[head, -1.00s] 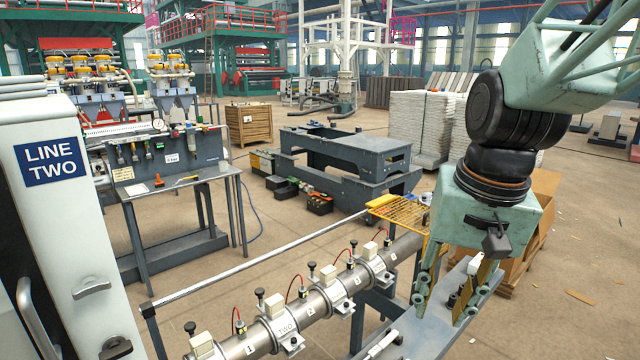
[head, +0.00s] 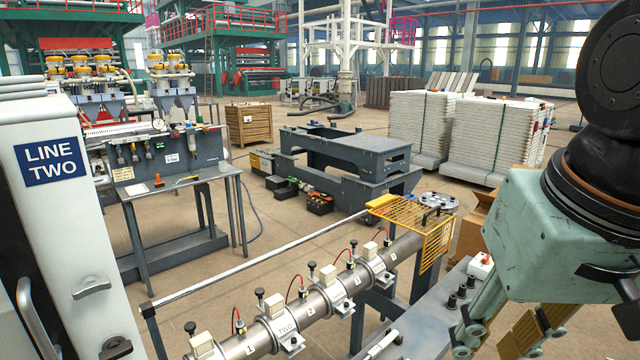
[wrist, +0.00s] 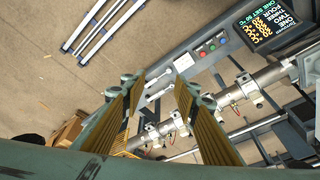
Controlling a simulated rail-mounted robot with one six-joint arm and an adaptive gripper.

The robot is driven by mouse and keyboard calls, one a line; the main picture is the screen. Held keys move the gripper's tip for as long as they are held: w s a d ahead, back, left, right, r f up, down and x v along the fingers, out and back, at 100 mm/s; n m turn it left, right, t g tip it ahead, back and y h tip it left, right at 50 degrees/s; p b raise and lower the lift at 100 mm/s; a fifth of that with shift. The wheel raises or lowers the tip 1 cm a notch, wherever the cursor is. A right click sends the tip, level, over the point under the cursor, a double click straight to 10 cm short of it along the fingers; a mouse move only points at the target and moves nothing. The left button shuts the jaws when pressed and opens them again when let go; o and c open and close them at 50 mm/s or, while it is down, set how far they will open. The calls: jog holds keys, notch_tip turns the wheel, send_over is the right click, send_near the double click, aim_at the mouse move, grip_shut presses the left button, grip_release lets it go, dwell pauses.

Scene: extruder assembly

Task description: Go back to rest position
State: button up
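My gripper (head: 485,345) is at the lower right of the head view, in front of the grey bench, partly cut off by the bottom edge. In the wrist view its two fingers (wrist: 159,82), with ribbed yellow-brown pads, stand apart with nothing between them. The extruder barrel (head: 318,303), with numbered clamps, lies to the left of my gripper in the head view. A yellow mesh guard (head: 437,246) sits at the barrel's far end, apart from my gripper.
The grey bench (head: 407,325) runs beside the barrel and carries a small box with a red button (head: 481,266). A cardboard box (head: 474,226) stands behind. The wrist view shows a control panel with coloured buttons (wrist: 211,47), a lettered display (wrist: 270,22) and metal rails (wrist: 100,25) on the floor.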

jog(key=shift+n+t, duration=0.3)
jog(key=shift+n, duration=0.2)
jog(key=shift+s+d+r, duration=0.1)
jog(key=shift+s+r, duration=0.05)
jog(key=shift+s, duration=1.25)
jog(key=shift+s+d+r, duration=0.1)
jog(key=shift+s+r, duration=0.05)
jog(key=shift+s, duration=1.25)
